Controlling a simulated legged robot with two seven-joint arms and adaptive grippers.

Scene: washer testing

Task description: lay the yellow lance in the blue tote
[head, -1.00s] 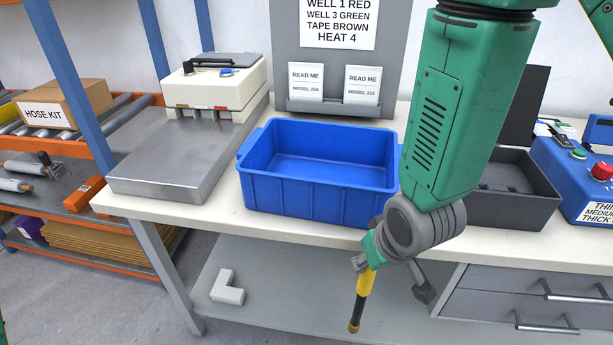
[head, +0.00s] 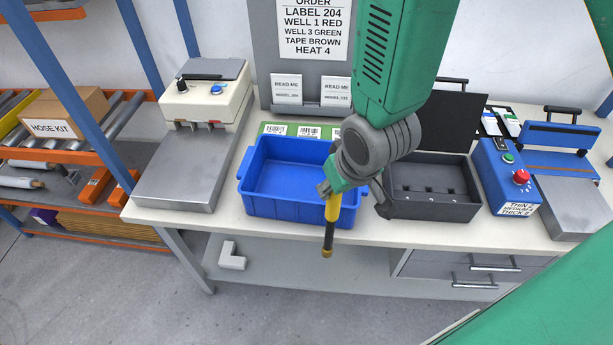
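The yellow lance (head: 334,207) hangs steeply downward, with a dark lower end. My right gripper (head: 345,180), at the end of the arm coming down from the top, is shut on the lance's upper part. The hold itself is partly hidden by the wrist. The blue tote (head: 283,208) stands on the bench, open at the top, and looks empty where I can see inside. The lance and gripper overlap its right front corner in the picture. The lance's lower end shows below the bench's front edge. My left gripper is out of view.
A dark grey open case (head: 432,210) stands right of the tote, then a blue control box (head: 505,175) with a red button. A steel-plated machine (head: 180,170) stands left. Behind is a grey panel with READ ME cards (head: 287,90). A green barcode strip (head: 300,130) lies behind the tote.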

